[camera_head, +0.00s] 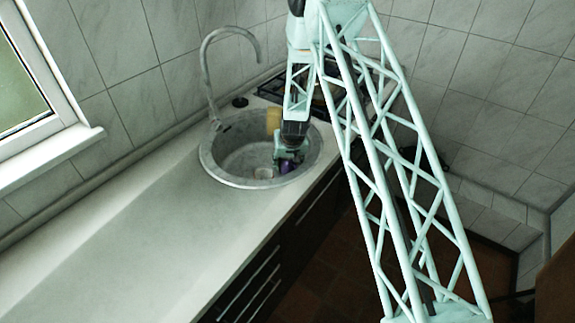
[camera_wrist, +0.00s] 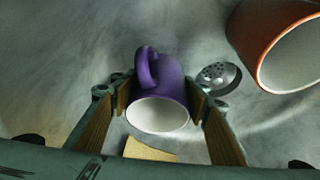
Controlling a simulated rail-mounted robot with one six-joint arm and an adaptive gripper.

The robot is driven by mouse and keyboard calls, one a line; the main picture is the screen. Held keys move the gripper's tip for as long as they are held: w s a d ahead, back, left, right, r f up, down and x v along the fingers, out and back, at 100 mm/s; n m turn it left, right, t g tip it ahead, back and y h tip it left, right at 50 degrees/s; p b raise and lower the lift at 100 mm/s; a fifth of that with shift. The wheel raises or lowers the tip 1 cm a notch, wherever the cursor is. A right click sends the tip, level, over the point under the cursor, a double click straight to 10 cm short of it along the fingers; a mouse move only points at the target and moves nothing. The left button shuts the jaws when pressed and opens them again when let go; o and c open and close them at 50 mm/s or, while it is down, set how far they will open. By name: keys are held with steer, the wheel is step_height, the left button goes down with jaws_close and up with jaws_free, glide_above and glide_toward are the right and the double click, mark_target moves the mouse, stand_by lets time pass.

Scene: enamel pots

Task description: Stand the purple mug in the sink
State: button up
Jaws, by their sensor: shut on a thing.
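The purple mug (camera_wrist: 172,82) is between the two fingers of my gripper (camera_wrist: 160,98) in the wrist view, with a finger against each side. Its pale open mouth faces the camera and its handle is on the far-left side. In the head view my gripper (camera_head: 290,152) reaches down inside the round sink (camera_head: 233,182), and a small part of the purple mug (camera_head: 286,167) shows below it. The drain (camera_wrist: 218,77) is just right of the mug in the wrist view. I cannot tell whether the mug's base touches the sink floor.
An orange-brown cup with a white inside (camera_wrist: 270,45) is close on the right in the wrist view. A pale object (camera_head: 264,173) is in the sink near the mug. A yellow object (camera_head: 273,120) is at the sink's back. The faucet (camera_head: 209,80) arches over the left side.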

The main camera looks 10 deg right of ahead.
steer(key=shift+f, duration=0.15)
steer(key=o, duration=1.1)
steer(key=shift+c, duration=0.2)
steer(key=shift+r, duration=0.2)
steer(key=p+v, duration=0.2)
steer(key=v, duration=1)
